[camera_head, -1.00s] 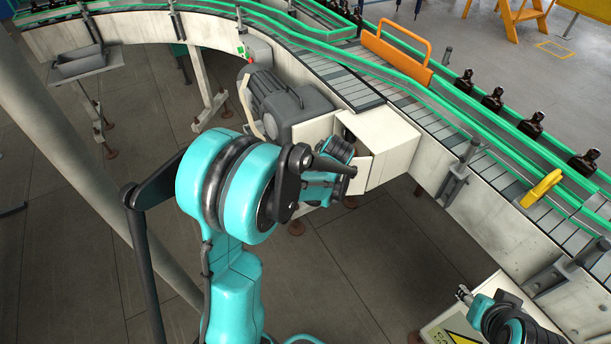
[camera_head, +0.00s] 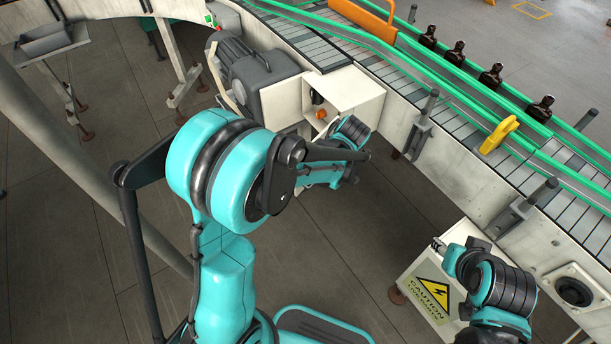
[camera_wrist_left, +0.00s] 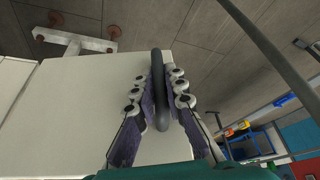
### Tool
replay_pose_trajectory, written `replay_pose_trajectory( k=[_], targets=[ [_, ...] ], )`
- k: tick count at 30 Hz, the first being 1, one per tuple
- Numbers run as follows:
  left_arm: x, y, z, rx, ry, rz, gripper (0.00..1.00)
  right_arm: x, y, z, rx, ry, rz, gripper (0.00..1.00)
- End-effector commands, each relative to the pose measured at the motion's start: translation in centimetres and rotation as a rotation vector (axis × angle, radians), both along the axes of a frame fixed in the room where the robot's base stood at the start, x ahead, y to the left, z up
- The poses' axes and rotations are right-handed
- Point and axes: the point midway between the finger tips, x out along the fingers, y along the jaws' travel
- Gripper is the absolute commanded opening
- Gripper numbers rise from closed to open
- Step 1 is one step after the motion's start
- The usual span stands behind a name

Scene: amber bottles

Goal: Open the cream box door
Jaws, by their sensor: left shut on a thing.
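The cream box (camera_head: 361,91) is fixed to the near side of the conveyor. Its front is open in the head view, and an orange part (camera_head: 320,114) shows inside. The cream door (camera_wrist_left: 75,105) fills much of the left wrist view, with a dark bar handle (camera_wrist_left: 159,68) on it. My left gripper (camera_wrist_left: 160,95) is shut on the handle, with one finger on each side. In the head view, my left arm and wrist hide most of the door and the fingertips. My right gripper (camera_head: 438,245) is at the lower right, apart from the box; its jaws are too small to read.
A grey motor (camera_head: 243,75) sits left of the box. The conveyor (camera_head: 410,85) runs behind with green rails and several amber bottles (camera_head: 491,76). A white cabinet with a caution label (camera_head: 434,293) stands near my right arm. Open floor lies in front of the box.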

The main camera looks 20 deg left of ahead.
Motion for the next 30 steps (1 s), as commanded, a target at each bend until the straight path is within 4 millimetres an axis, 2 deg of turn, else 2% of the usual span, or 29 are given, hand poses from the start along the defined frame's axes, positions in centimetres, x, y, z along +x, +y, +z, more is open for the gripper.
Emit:
replay_pose_trajectory(
  k=[18,19,20,30],
  targets=[
    [0.10,-0.54,0.00,-0.001,0.000,-0.002,0.00,0.01,0.00,-0.01,0.000,0.000,0.000,0.40],
    [0.10,-0.54,0.00,-0.001,0.000,-0.002,0.14,0.01,0.00,-0.01,0.000,0.000,0.000,0.40],
    [0.10,-0.54,0.00,-0.001,0.000,-0.002,0.20,0.01,0.00,-0.01,0.000,0.000,0.000,0.40],
    [0.09,-0.59,0.18,-0.001,0.000,-0.002,0.20,0.00,0.00,-0.01,0.000,0.000,0.000,0.40]
  ],
)
